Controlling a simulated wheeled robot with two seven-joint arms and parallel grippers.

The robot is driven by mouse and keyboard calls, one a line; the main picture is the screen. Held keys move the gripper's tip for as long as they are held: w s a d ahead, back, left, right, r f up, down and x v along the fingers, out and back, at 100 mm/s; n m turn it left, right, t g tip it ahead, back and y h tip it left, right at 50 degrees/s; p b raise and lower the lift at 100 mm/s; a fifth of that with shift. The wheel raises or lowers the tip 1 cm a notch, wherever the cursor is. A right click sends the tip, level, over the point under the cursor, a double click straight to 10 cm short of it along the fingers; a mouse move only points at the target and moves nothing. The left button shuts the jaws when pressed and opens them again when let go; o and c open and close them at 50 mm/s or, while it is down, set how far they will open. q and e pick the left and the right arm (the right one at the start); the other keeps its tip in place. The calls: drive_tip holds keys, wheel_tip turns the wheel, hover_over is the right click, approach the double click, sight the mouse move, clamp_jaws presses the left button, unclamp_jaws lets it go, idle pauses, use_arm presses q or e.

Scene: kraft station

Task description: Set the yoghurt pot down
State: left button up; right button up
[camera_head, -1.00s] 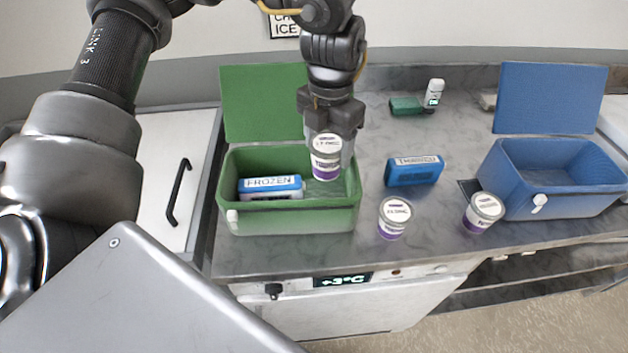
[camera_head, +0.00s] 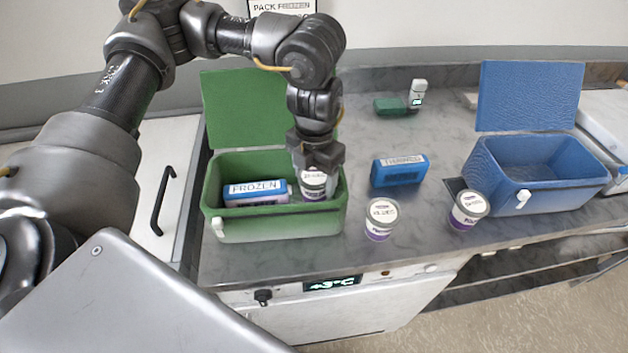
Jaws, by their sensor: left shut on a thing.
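The yoghurt pot (camera_head: 314,183), white-lidded with a purple band, is inside the right part of the green cool box (camera_head: 280,226), whose lid stands open. My left gripper (camera_head: 315,168) is shut on the pot from behind and above. The pot looks upright; whether its base touches the box floor is hidden by the front wall. A blue ice pack labelled FROZEN (camera_head: 255,192) lies in the left part of the box, to the left of the pot. My right gripper is not in view.
Two similar pots (camera_head: 381,219) (camera_head: 468,210) stand on the grey counter right of the green box. A blue THAWED pack (camera_head: 398,171) lies behind them. An open, empty-looking blue box (camera_head: 545,175) stands at the right. A green-and-white device (camera_head: 415,95) is at the back.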

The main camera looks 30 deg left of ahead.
use_arm(q)
drive_tip(key=f, duration=0.2)
drive_tip(key=shift+w+a+f, duration=0.1)
drive_tip(key=shift+w+f, duration=0.15)
drive_tip(key=shift+f, duration=0.05)
drive_tip(key=shift+s, duration=0.15)
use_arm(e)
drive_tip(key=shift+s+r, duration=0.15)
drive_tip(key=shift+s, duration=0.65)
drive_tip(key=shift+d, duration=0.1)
use_arm(q)
drive_tip(key=shift+f, duration=0.15)
drive_tip(key=o, duration=0.9)
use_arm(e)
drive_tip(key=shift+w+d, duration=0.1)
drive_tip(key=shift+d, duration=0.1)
